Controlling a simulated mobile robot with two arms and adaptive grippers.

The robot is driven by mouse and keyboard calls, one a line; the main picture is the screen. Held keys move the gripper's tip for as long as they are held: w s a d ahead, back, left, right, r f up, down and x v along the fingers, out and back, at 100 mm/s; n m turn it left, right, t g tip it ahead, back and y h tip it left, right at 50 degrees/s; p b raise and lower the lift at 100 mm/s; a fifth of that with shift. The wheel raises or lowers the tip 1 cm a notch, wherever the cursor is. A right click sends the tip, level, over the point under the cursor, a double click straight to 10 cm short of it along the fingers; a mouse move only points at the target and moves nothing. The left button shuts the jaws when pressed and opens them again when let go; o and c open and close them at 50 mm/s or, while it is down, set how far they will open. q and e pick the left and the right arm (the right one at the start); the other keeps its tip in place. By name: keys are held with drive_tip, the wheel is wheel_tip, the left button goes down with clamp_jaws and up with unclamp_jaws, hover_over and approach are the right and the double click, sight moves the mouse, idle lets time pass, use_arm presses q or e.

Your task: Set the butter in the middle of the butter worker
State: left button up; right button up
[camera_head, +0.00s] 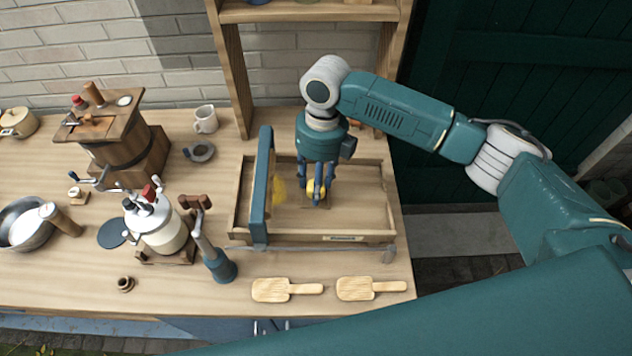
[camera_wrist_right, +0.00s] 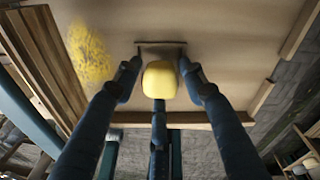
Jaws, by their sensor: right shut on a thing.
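The butter worker is a shallow wooden tray (camera_head: 362,215) with a blue-green upright frame (camera_head: 258,190) across its left part. My right gripper (camera_head: 317,192) points down over the middle of the tray. Its fingers are shut on the butter, a small rounded yellow lump (camera_head: 311,187). In the right wrist view the butter (camera_wrist_right: 160,80) sits between the fingers of my right gripper (camera_wrist_right: 160,82), over the tray floor (camera_wrist_right: 225,55). I cannot tell whether the butter touches the floor. My left gripper is not in view.
A yellow smear (camera_wrist_right: 90,55) marks the tray floor left of the butter. Two wooden paddles (camera_head: 285,289) (camera_head: 370,288) lie in front of the tray. A white-and-metal cranked machine (camera_head: 160,225), a wooden churn (camera_head: 125,150) and a metal bowl (camera_head: 28,225) stand left. Shelf posts (camera_head: 237,80) rise behind.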

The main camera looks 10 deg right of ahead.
drive_tip(key=shift+f+b, duration=0.3)
drive_tip(key=shift+f, duration=0.3)
drive_tip(key=shift+r+p, duration=0.1)
drive_tip(key=shift+p, duration=0.2)
idle(0.5)
drive_tip(key=o, duration=1.3)
drive_tip(key=c, duration=0.4)
drive_tip(key=shift+w+d+r+p, duration=0.15)
drive_tip(key=shift+r+p, duration=1.25)
drive_tip(key=shift+r, duration=0.15)
drive_tip(key=shift+w+d+r+p, duration=0.1)
drive_tip(key=shift+w+r+p, duration=0.05)
drive_tip(key=shift+r+p, duration=1.3)
drive_tip(key=shift+r, duration=0.1)
